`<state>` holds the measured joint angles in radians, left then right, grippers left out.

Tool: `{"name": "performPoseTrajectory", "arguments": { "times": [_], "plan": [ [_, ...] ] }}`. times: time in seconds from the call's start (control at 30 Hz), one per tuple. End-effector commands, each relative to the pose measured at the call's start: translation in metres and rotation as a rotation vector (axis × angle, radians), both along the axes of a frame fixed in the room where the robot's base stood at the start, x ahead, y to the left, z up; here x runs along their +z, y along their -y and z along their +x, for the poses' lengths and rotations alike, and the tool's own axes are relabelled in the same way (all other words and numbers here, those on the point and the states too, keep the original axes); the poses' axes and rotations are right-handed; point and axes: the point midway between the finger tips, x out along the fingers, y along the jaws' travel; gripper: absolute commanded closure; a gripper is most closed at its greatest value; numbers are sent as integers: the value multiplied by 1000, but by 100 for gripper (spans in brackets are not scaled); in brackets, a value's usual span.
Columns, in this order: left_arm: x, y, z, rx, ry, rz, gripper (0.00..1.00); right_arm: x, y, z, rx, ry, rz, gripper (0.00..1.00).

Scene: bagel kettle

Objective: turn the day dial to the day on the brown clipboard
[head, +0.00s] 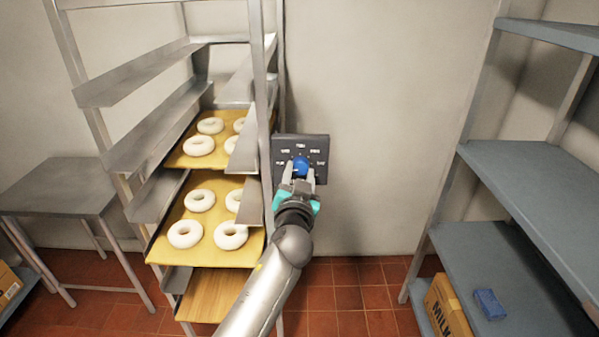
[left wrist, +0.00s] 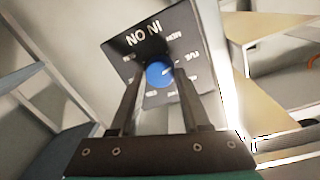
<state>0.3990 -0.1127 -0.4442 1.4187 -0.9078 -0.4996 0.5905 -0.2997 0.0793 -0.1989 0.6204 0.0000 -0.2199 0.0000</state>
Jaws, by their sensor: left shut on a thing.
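The day dial is a round blue knob (head: 300,164) on a dark wall plate (head: 318,150) with white day labels around it, too small to read surely in the head view. My left gripper (head: 298,174) is shut on the knob, one finger at each side. Its fingers also show in the left wrist view (left wrist: 155,80). The knob's pointer mark is not clear. The brown clipboard and my right gripper are not in view.
A metal rack (head: 262,100) with trays of white bagels (head: 199,201) stands just left of the plate. Grey-blue shelves (head: 500,190) stand at the right, with a milk carton (head: 447,308) and a blue block (head: 489,304). The wall between is bare.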

Motion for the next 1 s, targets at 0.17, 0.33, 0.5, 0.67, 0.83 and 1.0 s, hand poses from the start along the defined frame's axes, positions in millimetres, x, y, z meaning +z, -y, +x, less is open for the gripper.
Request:
{"name": "performPoseTrajectory", "arguments": {
  "times": [0.17,0.33,0.5,0.67,0.83,1.0],
  "plan": [
    [0,0,0,2,-3,114,100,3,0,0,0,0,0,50],
    [0,0,0,1,-3,188,100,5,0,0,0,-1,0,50],
    [-1,0,0,1,-3,229,100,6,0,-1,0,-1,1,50],
    [-1,0,0,1,-3,242,100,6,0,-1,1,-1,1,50],
    [-1,0,0,1,-3,243,100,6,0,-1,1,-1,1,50],
    [-1,0,0,1,-3,242,51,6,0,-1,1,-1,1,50]
  ]
}}
